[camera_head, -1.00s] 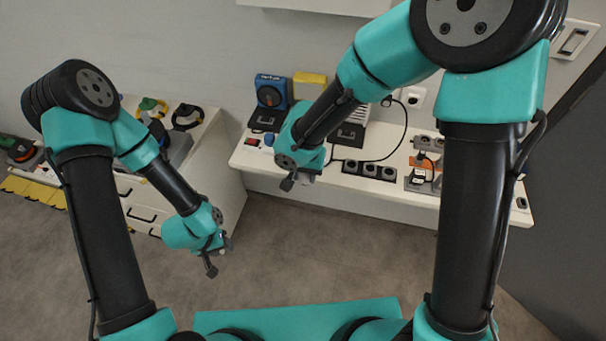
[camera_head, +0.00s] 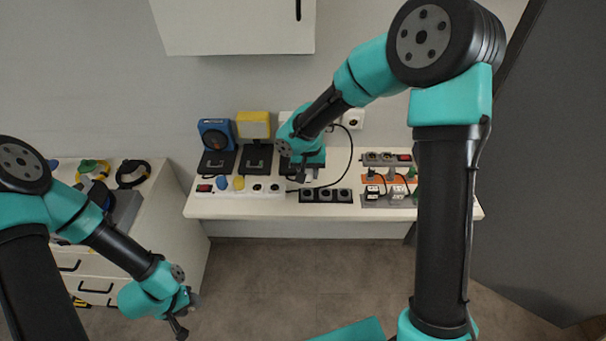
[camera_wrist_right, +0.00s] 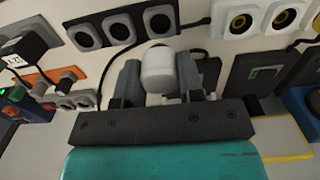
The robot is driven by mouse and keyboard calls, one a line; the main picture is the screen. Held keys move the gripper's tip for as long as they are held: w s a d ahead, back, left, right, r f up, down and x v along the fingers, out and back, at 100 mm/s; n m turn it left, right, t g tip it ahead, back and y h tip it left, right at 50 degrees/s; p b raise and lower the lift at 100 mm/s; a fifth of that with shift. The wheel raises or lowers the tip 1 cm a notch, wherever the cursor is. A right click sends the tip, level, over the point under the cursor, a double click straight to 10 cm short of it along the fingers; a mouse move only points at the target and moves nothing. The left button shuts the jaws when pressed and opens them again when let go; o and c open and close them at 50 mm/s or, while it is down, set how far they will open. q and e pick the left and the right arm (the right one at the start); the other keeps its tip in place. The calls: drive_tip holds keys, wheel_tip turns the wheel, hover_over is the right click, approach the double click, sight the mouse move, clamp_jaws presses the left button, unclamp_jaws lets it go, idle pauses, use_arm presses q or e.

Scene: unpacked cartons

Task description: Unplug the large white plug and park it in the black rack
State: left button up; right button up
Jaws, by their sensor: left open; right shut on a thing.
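The large white plug (camera_wrist_right: 158,70) is between the fingers of my right gripper (camera_wrist_right: 160,82) in the right wrist view, and the gripper is shut on it. In the head view my right gripper (camera_head: 302,172) is over the bench, just left of the black rack (camera_head: 326,195); my arm hides the plug there. The rack, with its round grey-rimmed holes, also shows in the wrist view (camera_wrist_right: 102,38), beyond the plug. The plug looks apart from the rack. My left gripper (camera_head: 184,318) is open and empty, low in front of the drawers.
A white power strip (camera_head: 267,188) lies left of the rack, with blue and yellow plugs in it. Grey and orange strips (camera_head: 388,180) with plugs stand to the right. A black cable (camera_head: 350,155) loops behind the rack. Blue (camera_head: 216,133) and yellow (camera_head: 254,125) devices stand behind.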

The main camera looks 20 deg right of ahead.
drive_tip(key=shift+f, duration=0.15)
drive_tip(key=shift+f, duration=2.65)
drive_tip(key=shift+f, duration=0.65)
idle(0.7)
drive_tip(key=o, duration=1.2)
drive_tip(key=shift+r, duration=0.1)
wheel_tip(320, 180, up, 17)
drive_tip(key=shift+r, duration=0.15)
